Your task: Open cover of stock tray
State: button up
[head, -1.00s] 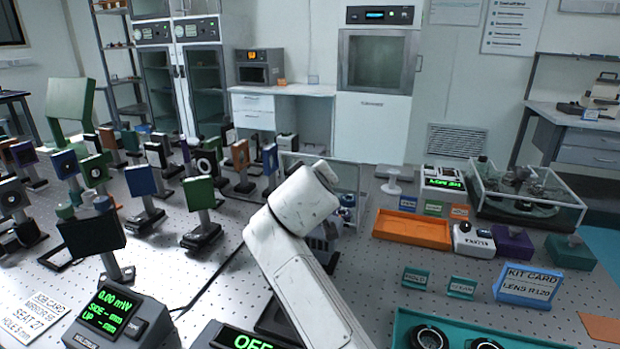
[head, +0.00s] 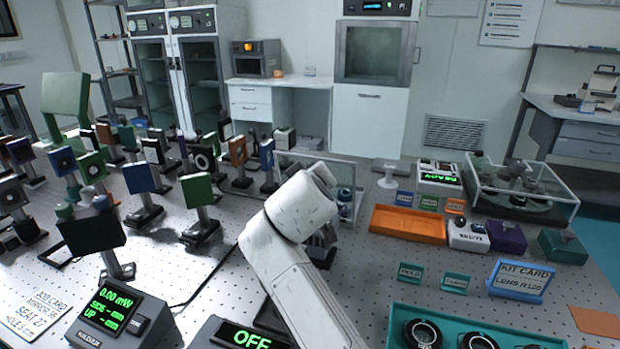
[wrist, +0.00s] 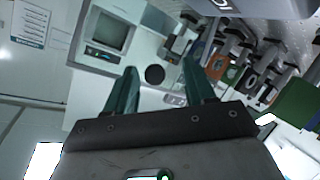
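No label in view marks the stock tray, so I cannot tell for certain which item it is. A clear-covered box (head: 572,209) with dark parts inside stands at the right back of the table; its lid looks closed. A teal tray (head: 398,325) holding black-rimmed round lenses lies at the bottom right, cut off by the frame; I see no cover over it.
An orange tray (head: 408,225), a kit card stand (head: 519,281) and small labelled blocks sit on the right. Many upright optic mounts (head: 198,192) crowd the left. A clear-walled case (head: 285,163) stands behind my arm. Perforated table is free between my arm and the orange tray.

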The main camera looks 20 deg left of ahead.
jog(key=p+v, duration=0.5)
jog(key=v, duration=0.3)
jog(key=shift+s+d, duration=0.2)
jog(key=shift+d, duration=0.05)
